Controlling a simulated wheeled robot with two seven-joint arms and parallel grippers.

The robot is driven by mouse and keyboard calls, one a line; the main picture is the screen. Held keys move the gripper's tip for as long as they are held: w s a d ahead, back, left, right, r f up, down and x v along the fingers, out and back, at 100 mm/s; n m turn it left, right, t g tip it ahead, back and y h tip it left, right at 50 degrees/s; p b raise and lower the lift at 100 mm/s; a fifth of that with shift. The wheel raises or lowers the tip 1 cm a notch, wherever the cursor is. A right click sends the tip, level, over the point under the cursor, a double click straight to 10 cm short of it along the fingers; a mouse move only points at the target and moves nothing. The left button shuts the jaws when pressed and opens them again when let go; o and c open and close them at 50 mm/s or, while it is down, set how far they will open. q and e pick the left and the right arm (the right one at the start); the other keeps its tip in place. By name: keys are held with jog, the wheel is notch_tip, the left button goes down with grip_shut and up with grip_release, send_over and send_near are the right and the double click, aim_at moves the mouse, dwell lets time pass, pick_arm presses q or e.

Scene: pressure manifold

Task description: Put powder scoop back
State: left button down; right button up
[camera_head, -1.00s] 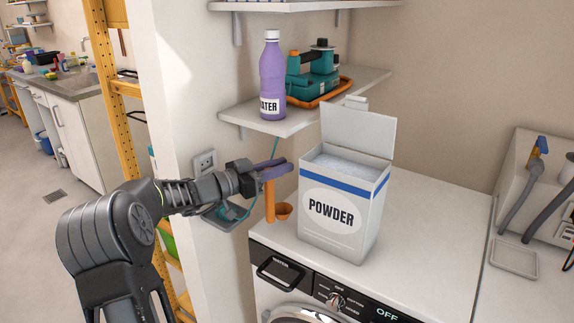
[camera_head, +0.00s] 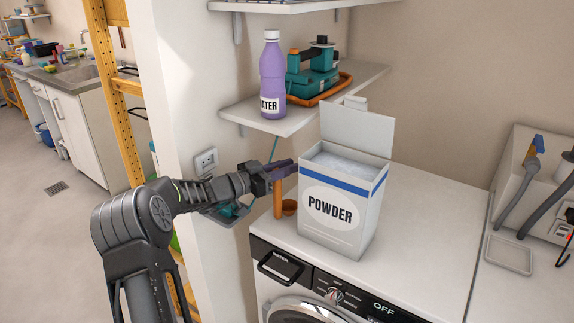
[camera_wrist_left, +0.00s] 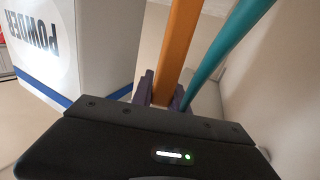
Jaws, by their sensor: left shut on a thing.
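The orange powder scoop (camera_head: 278,200) hangs handle up from my left gripper (camera_head: 284,168), which is shut on the top of its handle. The scoop's bowl (camera_head: 289,207) hangs low, beside the left side of the powder box; I cannot tell whether it touches the machine top. The white powder box (camera_head: 342,243) stands upright on the washing machine with its lid open and white powder inside. In the left wrist view the orange handle (camera_wrist_left: 180,45) runs between the fingers, and the box (camera_wrist_left: 100,45) is at the upper left. My right gripper is not in view.
A shelf (camera_head: 300,120) above the gripper holds a purple water bottle (camera_head: 272,80) and a teal device (camera_head: 315,72) on an orange-rimmed tray. A teal rod (camera_wrist_left: 230,40) runs close beside the handle. The washing machine top (camera_head: 425,235) is clear right of the box.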

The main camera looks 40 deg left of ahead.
pick_arm(q)
jog(key=shift+f, duration=0.1)
jog(key=c, duration=1.3)
grip_release()
jog(key=b+v, duration=0.3)
jog(key=v, duration=0.9)
